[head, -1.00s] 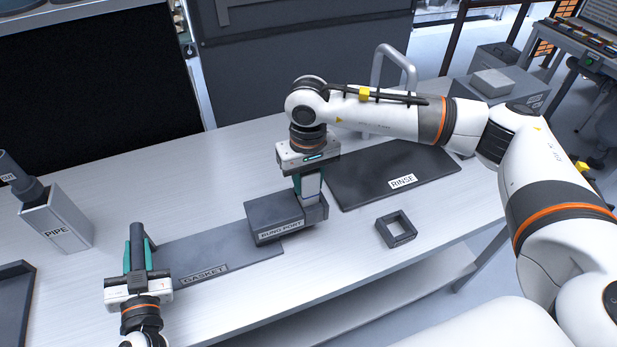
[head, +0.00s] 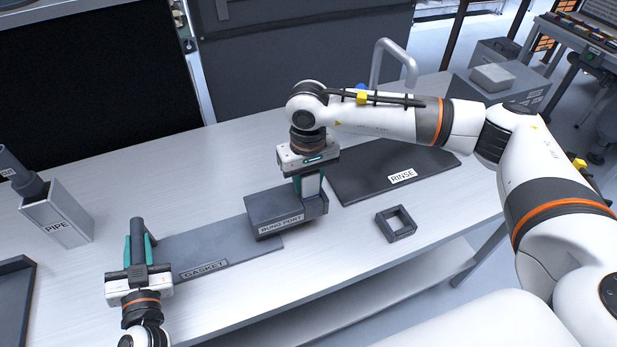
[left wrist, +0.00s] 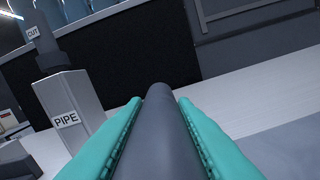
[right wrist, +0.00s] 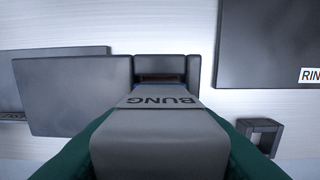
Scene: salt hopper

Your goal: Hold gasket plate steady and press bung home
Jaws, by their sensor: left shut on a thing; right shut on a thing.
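The dark grey gasket plate (head: 215,243), labelled GASKET, lies flat on the table. My left gripper (head: 137,236) is shut on an upright dark grey bar at the plate's left end; the bar (left wrist: 162,115) runs between the teal fingers in the left wrist view. The bung port (head: 280,208) is a grey block at the plate's right end. My right gripper (head: 311,192) points down and is shut on the grey bung (right wrist: 160,105), labelled BUNG. The bung is at the dark-walled opening (right wrist: 166,68) beside the block. The fingers and bung hide how deep it sits.
A rinse mat (head: 365,183) lies right of the port. A small square frame (head: 396,224) lies in front of the mat. A pipe holder (head: 58,222) stands at the left, with a dark tray (head: 14,290) near it. The front middle of the table is clear.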

